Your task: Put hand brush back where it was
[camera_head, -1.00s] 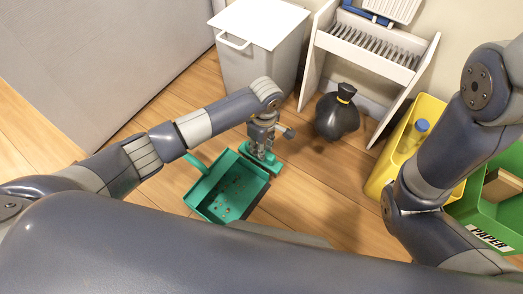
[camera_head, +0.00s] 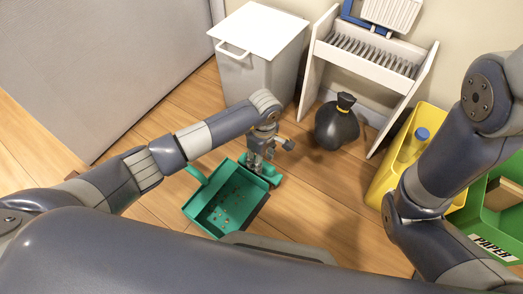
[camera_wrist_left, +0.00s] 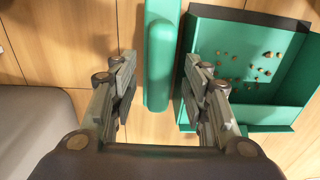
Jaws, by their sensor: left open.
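The green hand brush (camera_head: 270,174) lies on the wooden floor beside the upper right side of the green dustpan (camera_head: 224,207), which has crumbs in it. My left gripper (camera_head: 258,168) is just above the brush and partly covers it in the head view. In the left wrist view my left gripper (camera_wrist_left: 160,90) is open, and the brush's long green body (camera_wrist_left: 160,60) lies between and beyond its fingers, apparently not gripped. The dustpan (camera_wrist_left: 235,112) is close to the right finger there. My right gripper is out of view.
A black tied bag (camera_head: 337,127) stands right of the left gripper, before a white rack (camera_head: 367,55). A white bin (camera_head: 256,66) stands behind. A yellow bin (camera_head: 385,165) and a green paper bin (camera_head: 497,236) stand at right, near my right arm.

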